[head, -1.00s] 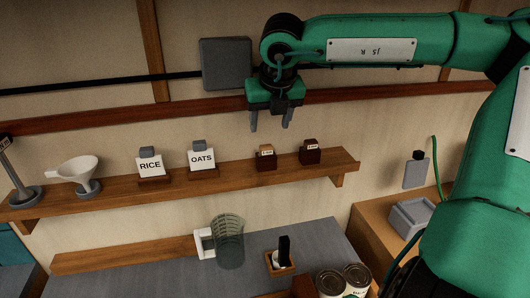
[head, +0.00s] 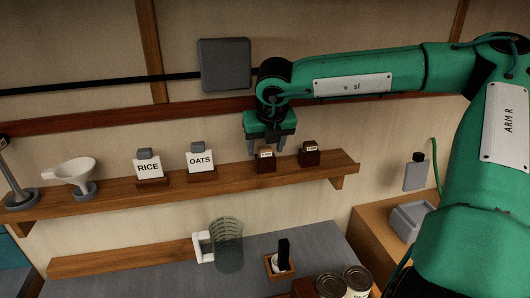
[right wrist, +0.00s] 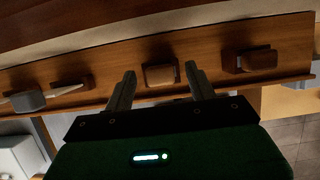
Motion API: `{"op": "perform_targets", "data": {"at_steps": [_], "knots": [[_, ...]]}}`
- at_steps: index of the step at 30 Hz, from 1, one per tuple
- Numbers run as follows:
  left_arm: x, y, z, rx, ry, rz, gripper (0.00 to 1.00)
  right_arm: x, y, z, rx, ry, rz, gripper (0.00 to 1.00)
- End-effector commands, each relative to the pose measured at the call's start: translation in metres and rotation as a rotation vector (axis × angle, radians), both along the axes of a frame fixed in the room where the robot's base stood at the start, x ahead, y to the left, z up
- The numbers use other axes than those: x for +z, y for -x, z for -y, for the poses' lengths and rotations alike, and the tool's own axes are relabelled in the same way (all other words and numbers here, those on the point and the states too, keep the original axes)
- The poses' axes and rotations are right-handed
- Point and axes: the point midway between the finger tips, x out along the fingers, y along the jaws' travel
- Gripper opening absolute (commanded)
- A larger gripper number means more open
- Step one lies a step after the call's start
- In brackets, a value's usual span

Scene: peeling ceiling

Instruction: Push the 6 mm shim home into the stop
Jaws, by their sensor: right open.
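Two small dark brown wooden blocks stand on the upper wall shelf, each with a pale label too small to read. The left block (head: 265,164) has a lighter tan top; the right block (head: 309,156) is dark. I cannot tell which part is the 6 mm shim. My right gripper (head: 266,147) is open, pointing down just above and in front of the left block. In the right wrist view my open fingers (right wrist: 161,85) flank the left block (right wrist: 159,76), with nothing held. The right block (right wrist: 257,60) is outside the fingers. My left gripper is not in view.
A clear jug (head: 228,245) and cans (head: 357,279) stand below. A grey box (head: 225,65) is on the wall above.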

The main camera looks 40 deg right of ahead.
Motion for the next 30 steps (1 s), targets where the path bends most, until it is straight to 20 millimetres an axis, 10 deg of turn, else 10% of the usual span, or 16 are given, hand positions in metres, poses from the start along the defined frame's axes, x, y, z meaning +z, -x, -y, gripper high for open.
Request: {"op": "perform_targets", "data": {"at_steps": [9, 30], "knots": [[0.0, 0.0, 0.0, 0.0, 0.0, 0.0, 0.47, 0.0, 0.0, 0.0, 0.0, 0.0, 0.0, 0.03], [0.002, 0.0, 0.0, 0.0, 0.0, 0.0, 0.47, 0.031, 0.0, 0.0, 0.0, 0.001, 0.002, 0.02]]}}
